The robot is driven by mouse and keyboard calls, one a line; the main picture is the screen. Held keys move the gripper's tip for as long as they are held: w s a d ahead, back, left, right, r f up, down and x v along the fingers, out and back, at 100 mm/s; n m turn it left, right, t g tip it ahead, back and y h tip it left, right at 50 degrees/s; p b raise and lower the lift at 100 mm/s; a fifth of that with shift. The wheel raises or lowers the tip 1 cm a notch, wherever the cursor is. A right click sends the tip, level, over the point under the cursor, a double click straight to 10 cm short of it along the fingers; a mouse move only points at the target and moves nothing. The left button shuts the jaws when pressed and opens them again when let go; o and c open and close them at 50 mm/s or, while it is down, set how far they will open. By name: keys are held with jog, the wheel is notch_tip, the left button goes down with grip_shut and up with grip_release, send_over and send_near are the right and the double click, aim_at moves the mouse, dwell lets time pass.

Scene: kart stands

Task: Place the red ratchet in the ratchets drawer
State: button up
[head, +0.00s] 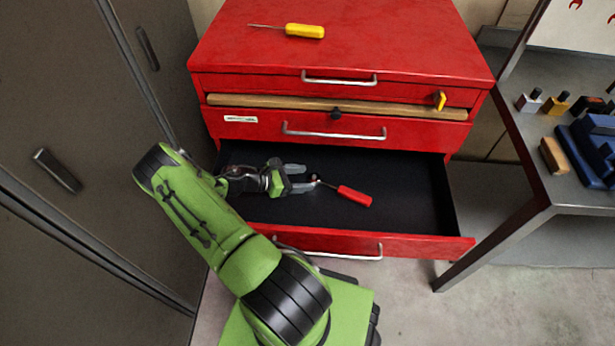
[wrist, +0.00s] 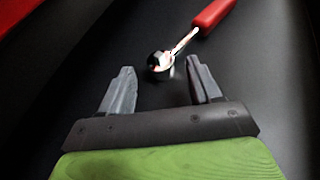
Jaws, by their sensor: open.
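The red ratchet (head: 354,196) has a red handle and a metal head. It is at the open drawer (head: 420,205), over its black floor; I cannot tell for certain whether it rests flat. In the wrist view the ratchet (wrist: 212,14) points its round metal head toward my gripper, just beyond the fingertips. My gripper (head: 305,178) is inside the drawer area, open and empty, with the ratchet head close to its tips. The wrist view shows both grey fingers (wrist: 162,80) spread apart. No label of this drawer is readable.
The red cabinet (head: 340,50) has a yellow screwdriver (head: 305,31) on top and closed drawers above the open one. A grey locker (head: 80,120) stands close on the left. A metal workbench (head: 530,190) with a blue vise (head: 590,150) stands on the right.

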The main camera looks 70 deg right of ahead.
jog(key=p+v, duration=0.1)
jog(key=v, duration=0.8)
jog(key=shift+w+a+r, duration=0.15)
jog(key=shift+w+a, duration=0.05)
jog(key=shift+a, duration=0.05)
jog(key=w+a+r+m+t+y, duration=0.25)
jog(key=w+a+r+t, duration=0.25)
jog(key=a+r, duration=0.45)
jog(key=w+a+r+m+t+y, duration=0.2)
jog(key=w+a+r+m+t, duration=0.15)
jog(key=a+r, duration=0.55)
jog(key=s+a+r+m+t+y, duration=0.1)
jog(key=s+a+r+t+y, duration=0.2)
jog(key=s+a+r+t, duration=0.5)
jog(key=s+a+r, duration=0.2)
jog(key=a+r, duration=0.2)
jog(key=a, duration=0.3)
jog(key=shift+s+r, duration=0.2)
jog(key=shift+s, duration=0.1)
jog(key=shift+r+y, duration=0.1)
jog(key=shift+y, duration=0.15)
